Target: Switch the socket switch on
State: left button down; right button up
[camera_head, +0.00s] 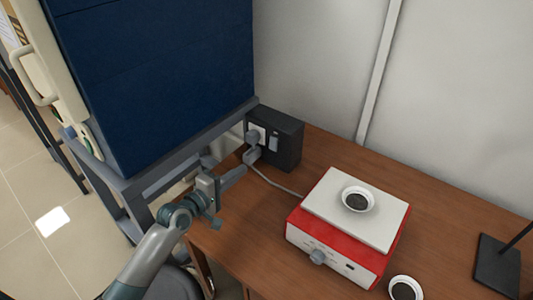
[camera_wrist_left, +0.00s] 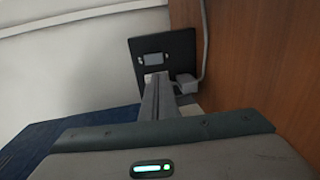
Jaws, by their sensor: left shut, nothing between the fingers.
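The dark socket box (camera_head: 287,132) stands on the wooden table against the wall, and it also shows in the left wrist view (camera_wrist_left: 180,48). Its small grey switch (camera_head: 273,143) is on the front face, right of the plugged-in grey plug (camera_head: 254,137). In the left wrist view the switch (camera_wrist_left: 152,59) lies just beyond the fingertips and the plug (camera_wrist_left: 185,84) is to their right. My left gripper (camera_head: 243,170) is shut and empty, pointing at the socket front from the left. I cannot tell whether its tips touch the switch (camera_wrist_left: 152,59). My right gripper is not in view.
A blue furnace (camera_head: 160,75) on a grey frame stands left of the socket. A cable (camera_head: 275,184) runs from the plug toward a red and white hotplate (camera_head: 335,250) bearing a small dish (camera_head: 358,199). Another dish (camera_head: 404,289) and a dark stand (camera_head: 495,265) are further right.

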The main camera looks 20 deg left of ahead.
aim_at(272, 149)
pick_arm(q)
jog(key=shift+w, duration=0.1)
